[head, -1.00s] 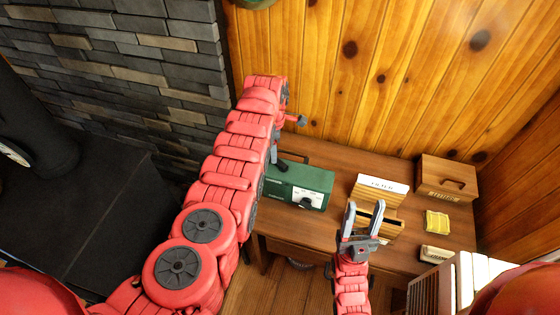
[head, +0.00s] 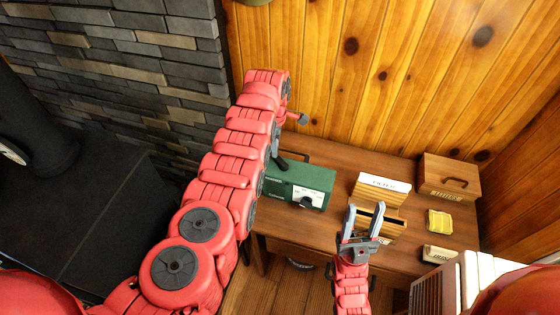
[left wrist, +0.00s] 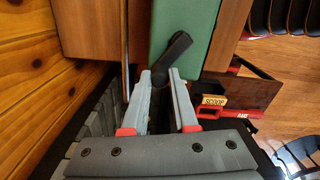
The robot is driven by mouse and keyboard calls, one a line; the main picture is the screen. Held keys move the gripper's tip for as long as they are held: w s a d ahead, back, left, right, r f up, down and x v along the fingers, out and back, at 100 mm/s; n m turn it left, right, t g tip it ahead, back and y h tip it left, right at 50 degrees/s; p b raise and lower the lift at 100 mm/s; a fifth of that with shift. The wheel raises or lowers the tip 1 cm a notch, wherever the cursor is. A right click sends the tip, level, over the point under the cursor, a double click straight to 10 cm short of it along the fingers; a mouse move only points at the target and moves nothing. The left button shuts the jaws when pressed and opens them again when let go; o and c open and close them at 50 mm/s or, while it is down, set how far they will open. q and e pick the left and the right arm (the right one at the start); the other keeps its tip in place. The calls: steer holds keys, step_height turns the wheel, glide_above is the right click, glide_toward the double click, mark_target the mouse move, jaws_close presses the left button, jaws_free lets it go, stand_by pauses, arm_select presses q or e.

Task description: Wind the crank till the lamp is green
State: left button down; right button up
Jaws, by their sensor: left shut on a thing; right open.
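The green box (head: 312,184) stands on the wooden desk, with a white panel (head: 307,196) and a black knob on its front. In the left wrist view the green box (left wrist: 190,20) fills the top middle. A black crank (left wrist: 174,50) slants across its side down to my left gripper (left wrist: 160,78), whose fingers are shut on the crank's handle end. In the head view my red left arm hides most of that gripper and the crank. I cannot make out the lamp or its colour. My right gripper (head: 366,213) is open and empty, in front of the desk's slotted wooden box.
On the desk (head: 405,262) stand a wooden slotted box with a white label (head: 384,183), a wooden box with a handle (head: 448,178), a yellow item (head: 438,220) and a small pale labelled block (head: 438,254). A wood wall is behind; a dark stove stands left.

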stand_by(0.4)
arm_select(q)
steer(key=shift+w+d+f+m+b, duration=0.2)
steer(key=shift+m+b, duration=0.4)
steer(key=shift+b, duration=0.3)
steer(key=shift+d+r+m+b, duration=0.15)
steer(key=shift+m+b, duration=0.15)
steer(key=shift+b, duration=0.1)
steer(key=shift+w+d+m+b, duration=0.15)
steer(key=shift+m+b, duration=0.45)
steer(key=shift+b, duration=0.6)
steer(key=shift+d, duration=0.1)
